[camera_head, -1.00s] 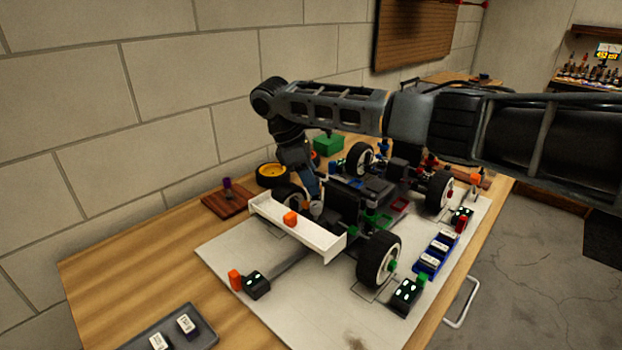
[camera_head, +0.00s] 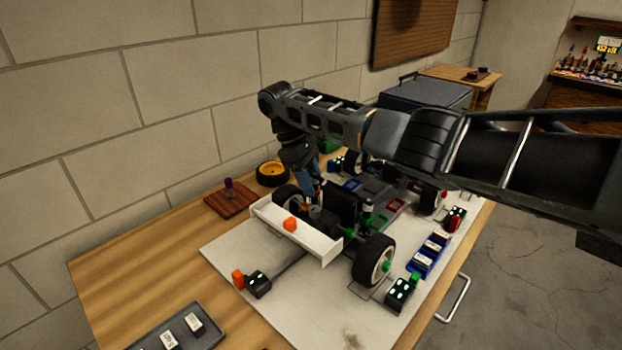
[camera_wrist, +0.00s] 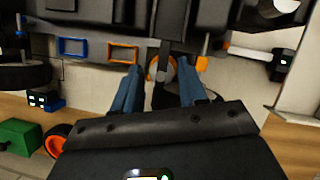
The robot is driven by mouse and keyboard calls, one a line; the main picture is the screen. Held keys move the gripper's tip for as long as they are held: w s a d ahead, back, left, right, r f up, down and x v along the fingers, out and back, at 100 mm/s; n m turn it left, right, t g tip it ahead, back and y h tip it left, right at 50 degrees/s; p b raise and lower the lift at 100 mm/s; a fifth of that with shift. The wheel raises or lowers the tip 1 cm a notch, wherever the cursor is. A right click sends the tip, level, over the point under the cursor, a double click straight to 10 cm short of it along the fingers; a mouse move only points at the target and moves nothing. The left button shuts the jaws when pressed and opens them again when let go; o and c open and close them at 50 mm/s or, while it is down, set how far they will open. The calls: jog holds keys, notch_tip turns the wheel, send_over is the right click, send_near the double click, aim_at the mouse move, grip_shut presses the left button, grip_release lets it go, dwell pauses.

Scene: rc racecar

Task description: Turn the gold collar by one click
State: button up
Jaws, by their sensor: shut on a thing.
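The gold collar (camera_wrist: 153,69) shows in the wrist view as an orange-gold ring, partly hidden by a grey part in front of it. My gripper (camera_wrist: 158,66) has its two blue fingers on either side of the collar and is shut on it. In the head view my gripper (camera_head: 317,190) reaches down behind the white rear wing (camera_head: 297,236) of the racecar, beside a rear wheel. The collar is hard to make out there, and its markings cannot be read.
The car stands on a pale board (camera_head: 330,300) on a wooden table. A yellow-hubbed wheel (camera_head: 272,172) and a brown wooden block (camera_head: 229,198) lie near the wall. A grey tray (camera_head: 178,330) is at the front left, and a blue rack (camera_head: 429,250) at the right.

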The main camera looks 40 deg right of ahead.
jog(key=o, duration=0.9)
jog(key=shift+a, duration=0.15)
jog(key=shift+w, duration=0.1)
jog(key=p+v, duration=0.1)
jog(key=v, duration=0.6)
jog(key=shift+w+r, duration=0.1)
jog(key=shift+r, duration=0.25)
